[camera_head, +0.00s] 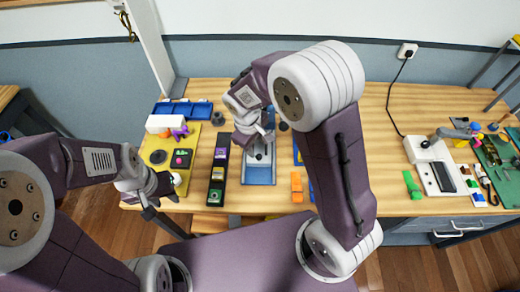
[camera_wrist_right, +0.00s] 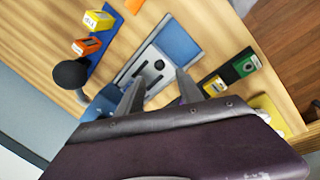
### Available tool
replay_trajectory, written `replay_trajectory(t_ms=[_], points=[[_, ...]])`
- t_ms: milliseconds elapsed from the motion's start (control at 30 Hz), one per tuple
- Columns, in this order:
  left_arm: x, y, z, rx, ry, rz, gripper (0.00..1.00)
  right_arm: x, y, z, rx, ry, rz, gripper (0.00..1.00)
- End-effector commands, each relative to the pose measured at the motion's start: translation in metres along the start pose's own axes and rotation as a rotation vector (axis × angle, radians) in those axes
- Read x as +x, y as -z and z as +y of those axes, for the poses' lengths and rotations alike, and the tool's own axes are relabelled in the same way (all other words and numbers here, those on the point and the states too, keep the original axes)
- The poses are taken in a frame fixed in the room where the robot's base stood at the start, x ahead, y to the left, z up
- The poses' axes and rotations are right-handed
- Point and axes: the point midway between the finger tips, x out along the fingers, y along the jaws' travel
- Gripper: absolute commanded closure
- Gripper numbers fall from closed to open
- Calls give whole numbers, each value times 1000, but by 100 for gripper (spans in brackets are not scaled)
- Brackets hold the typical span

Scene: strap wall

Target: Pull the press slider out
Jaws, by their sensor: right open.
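The press has a blue base (camera_head: 259,178) at the middle front of the table, partly hidden by my right gripper and arm. A lever with a black ball (camera_wrist_right: 71,74) stands beside the blue press body. My right gripper (camera_head: 260,138) is over the press, and its fingers (camera_wrist_right: 160,86) are apart over the slider with nothing visibly held. Whether they touch it I cannot tell. My left gripper (camera_head: 152,203) is at the table's front left edge, away from the press.
A black strip with coloured blocks (camera_head: 217,175) lies left of the press. Orange blocks (camera_head: 296,187) lie to its right. A yellow board (camera_head: 165,160) and blue bins (camera_head: 183,110) are further left. A white device (camera_head: 437,178) is at the right. The table between is mostly clear.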

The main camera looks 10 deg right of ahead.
Motion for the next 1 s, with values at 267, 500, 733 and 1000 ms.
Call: replay_trajectory(t_ms=[267,500,733,1000], points=[[1,0,0,0,0,1,64,58,-2,-1,2,3,-5,57],[2,0,0,0,0,1,64,85,-1,0,4,2,-1,57],[2,0,0,0,0,1,64,87,0,0,5,2,1,57],[2,0,0,0,0,1,64,87,-1,0,5,2,1,100]])
